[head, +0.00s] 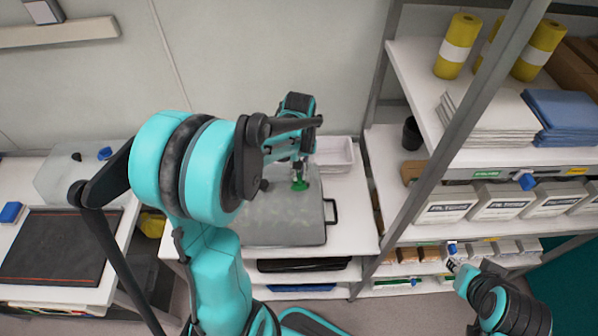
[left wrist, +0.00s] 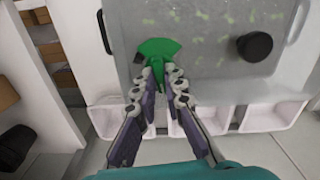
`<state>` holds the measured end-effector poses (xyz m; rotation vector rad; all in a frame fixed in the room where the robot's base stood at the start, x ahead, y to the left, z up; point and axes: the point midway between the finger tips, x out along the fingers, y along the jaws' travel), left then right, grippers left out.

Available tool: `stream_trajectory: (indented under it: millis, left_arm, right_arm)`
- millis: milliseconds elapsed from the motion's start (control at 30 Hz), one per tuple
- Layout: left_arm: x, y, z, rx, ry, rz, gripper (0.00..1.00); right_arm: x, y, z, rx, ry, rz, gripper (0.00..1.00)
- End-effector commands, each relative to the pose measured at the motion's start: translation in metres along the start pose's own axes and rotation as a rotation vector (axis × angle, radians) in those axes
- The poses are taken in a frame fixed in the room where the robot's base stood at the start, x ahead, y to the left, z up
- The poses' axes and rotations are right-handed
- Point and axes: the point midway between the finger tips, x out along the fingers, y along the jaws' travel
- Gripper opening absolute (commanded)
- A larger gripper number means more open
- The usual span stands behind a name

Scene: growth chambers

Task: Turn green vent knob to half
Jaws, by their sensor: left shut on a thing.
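The green vent knob (head: 299,186) sits on the lid of a grey growth chamber (head: 285,222) on the white bench. In the left wrist view the green knob (left wrist: 158,46) shows a wide fan-shaped part pointing away from my fingers, with a narrow part between them. My left gripper (left wrist: 165,76) is shut on this narrow part. In the head view my left gripper (head: 299,172) reaches down onto the knob from above, and its fingers are small there. Part of the knob is hidden by the fingertips.
A round black knob (left wrist: 255,46) stands on the same lid, also seen in the head view (head: 263,186). A black handle (head: 331,211) is on the chamber's side. White bins (head: 335,154) stand behind it. A shelf rack (head: 425,180) with boxes stands close on the right.

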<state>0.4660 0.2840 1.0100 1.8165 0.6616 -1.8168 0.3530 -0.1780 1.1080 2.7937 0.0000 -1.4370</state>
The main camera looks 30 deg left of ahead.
Motion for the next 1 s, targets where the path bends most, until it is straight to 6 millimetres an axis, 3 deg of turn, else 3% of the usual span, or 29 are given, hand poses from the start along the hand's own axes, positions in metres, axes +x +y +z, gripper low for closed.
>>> stream_trajectory:
  millis: [300,833,933,1000]
  left_arm:
    - [-0.0001,0.0,0.0,0.129,0.0,0.0,0.0]
    - [-0.0002,0.0,0.0,0.156,0.0,0.0,0.0]
    - [-0.0002,0.0,0.0,0.156,0.0,0.0,0.31]
    - [-0.0002,0.0,0.0,0.156,0.0,0.0,0.31]
  right_arm:
    - [0.0006,0.0,0.0004,0.0,0.0,0.0,0.3]
    - [0.0007,0.0,0.0005,0.0,0.0,0.0,0.3]
    - [0.0007,0.0,0.0005,0.0,0.0,0.0,0.3]
    - [0.0007,0.0,0.0005,0.0,0.0,0.0,0.3]
